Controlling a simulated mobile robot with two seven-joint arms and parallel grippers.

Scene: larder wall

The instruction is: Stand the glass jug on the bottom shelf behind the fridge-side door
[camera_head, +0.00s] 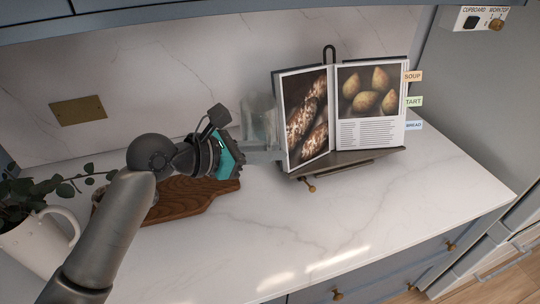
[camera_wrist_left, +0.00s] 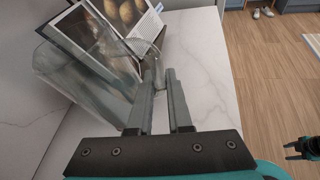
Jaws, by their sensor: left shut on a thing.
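The clear glass jug (camera_head: 258,117) is upright just left of the cookbook in the head view. It also shows at the left of the left wrist view (camera_wrist_left: 85,75), where it is see-through and its outline is faint. My left gripper (camera_head: 270,151) is shut on the jug, its fingers (camera_wrist_left: 161,78) at the handle side. I cannot tell whether the jug's base touches the worktop. My right gripper (camera_wrist_left: 296,150) shows small at the right edge of the left wrist view. Blue cupboard fronts (camera_head: 200,8) show only their lower edge at the top; the shelf is out of view.
An open cookbook (camera_head: 368,95) on a stand (camera_head: 345,160) is right beside the jug. A wooden board (camera_head: 190,200) and a white pitcher with leaves (camera_head: 40,240) are at left. The marble worktop (camera_head: 330,225) is clear in front. A grey fridge-like panel (camera_head: 475,100) stands at right.

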